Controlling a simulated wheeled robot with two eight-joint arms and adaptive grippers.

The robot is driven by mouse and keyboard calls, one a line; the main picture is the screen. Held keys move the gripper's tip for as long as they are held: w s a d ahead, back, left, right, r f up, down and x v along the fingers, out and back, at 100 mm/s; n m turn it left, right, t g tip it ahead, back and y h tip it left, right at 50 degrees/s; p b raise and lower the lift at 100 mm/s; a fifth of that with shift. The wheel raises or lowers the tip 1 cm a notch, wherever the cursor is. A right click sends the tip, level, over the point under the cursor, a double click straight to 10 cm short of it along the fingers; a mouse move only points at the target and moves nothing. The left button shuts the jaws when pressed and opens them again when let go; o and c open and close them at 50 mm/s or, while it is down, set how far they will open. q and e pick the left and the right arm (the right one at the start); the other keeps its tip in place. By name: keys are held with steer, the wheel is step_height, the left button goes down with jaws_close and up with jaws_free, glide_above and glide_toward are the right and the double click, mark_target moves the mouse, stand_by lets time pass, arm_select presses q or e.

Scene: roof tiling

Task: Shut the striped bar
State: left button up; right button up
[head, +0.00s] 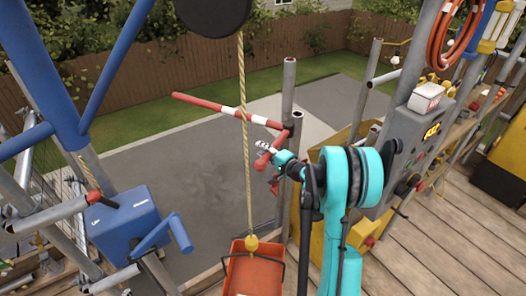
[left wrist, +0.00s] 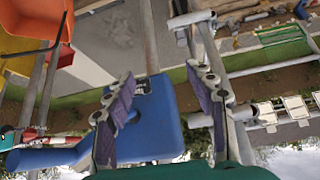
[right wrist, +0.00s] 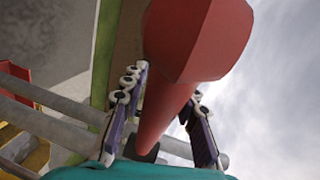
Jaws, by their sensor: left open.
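The red-and-white striped bar (head: 228,111) reaches from a grey post at the middle out to the left, over the paving. At its post end a short red piece (head: 264,158) sticks out towards me. My right gripper (head: 272,160) is at this red piece. In the right wrist view a large red part (right wrist: 195,45) tapers down between the fingers of the right gripper (right wrist: 168,85); whether they press on it is unclear. My left gripper (left wrist: 160,75) is open and empty, in front of a blue box (left wrist: 155,120). It is not seen in the head view.
An orange tray (head: 253,272) hangs on a rope (head: 246,150) in front of the bar. The blue box with a crank (head: 125,225) stands on the left. A grey control panel (head: 405,150) and wooden decking (head: 440,250) lie on the right.

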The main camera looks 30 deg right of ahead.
jaws_close()
steer(key=s+d+n+g+y+b, duration=0.1)
steer(key=s+d+n+g+y, duration=0.1)
steer(key=s+d+n+y, duration=0.1)
steer(key=s+n+y, duration=0.1)
steer(key=s+y, duration=0.1)
steer(key=y, duration=0.1)
steer(key=shift+s+d+n, duration=0.35)
steer(key=shift+n, duration=0.05)
steer(key=o, duration=0.7)
jaws_free()
steer(key=shift+c, duration=0.2)
